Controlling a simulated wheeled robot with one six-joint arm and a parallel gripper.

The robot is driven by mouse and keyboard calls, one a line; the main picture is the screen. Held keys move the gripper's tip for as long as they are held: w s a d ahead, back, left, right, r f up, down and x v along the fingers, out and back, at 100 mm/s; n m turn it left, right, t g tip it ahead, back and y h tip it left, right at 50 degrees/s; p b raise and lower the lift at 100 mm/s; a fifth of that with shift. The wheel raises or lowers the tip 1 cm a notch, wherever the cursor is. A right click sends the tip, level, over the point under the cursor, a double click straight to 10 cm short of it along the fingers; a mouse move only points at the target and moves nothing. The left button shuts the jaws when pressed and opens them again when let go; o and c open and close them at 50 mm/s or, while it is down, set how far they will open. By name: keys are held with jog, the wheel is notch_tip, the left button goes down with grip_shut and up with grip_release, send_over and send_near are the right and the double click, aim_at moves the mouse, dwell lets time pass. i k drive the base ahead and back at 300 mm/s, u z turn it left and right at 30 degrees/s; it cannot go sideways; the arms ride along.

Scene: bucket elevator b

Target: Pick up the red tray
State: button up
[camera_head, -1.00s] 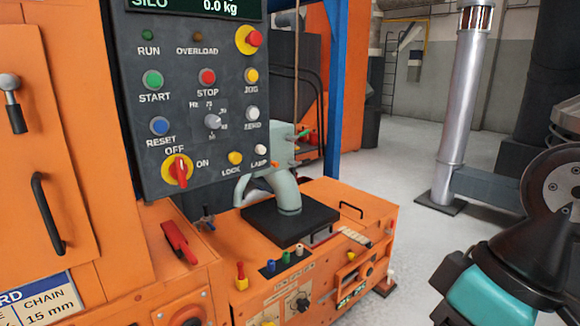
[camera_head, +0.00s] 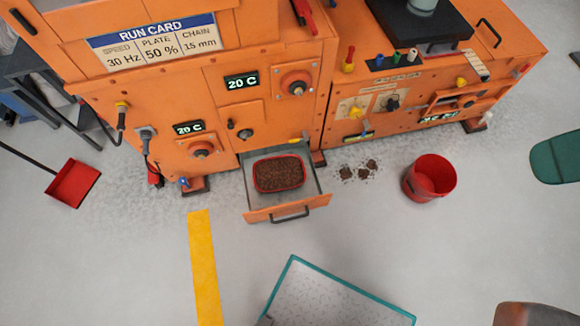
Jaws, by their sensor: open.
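The red tray (camera_head: 281,189) sits inside an open drawer (camera_head: 250,205) low on the orange machine, near the middle of the view. It is a rounded rectangular tray filled with dark brown granules. The drawer is pulled out, with grey inner walls and an orange front with a dark handle. Nothing is touching the tray from above. My gripper does not show in this view.
A red bucket (camera_head: 416,190) stands on the floor right of the drawer, with small brown spilled heaps (camera_head: 360,172) between. A red dustpan (camera_head: 73,184) lies at left. A yellow floor stripe (camera_head: 204,265) runs left of the drawer.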

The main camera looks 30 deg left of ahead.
aim_at(274, 174)
jog(key=k, duration=1.2)
jog(key=u, duration=0.45)
jog(key=i, duration=0.45)
jog(key=u, duration=0.4)
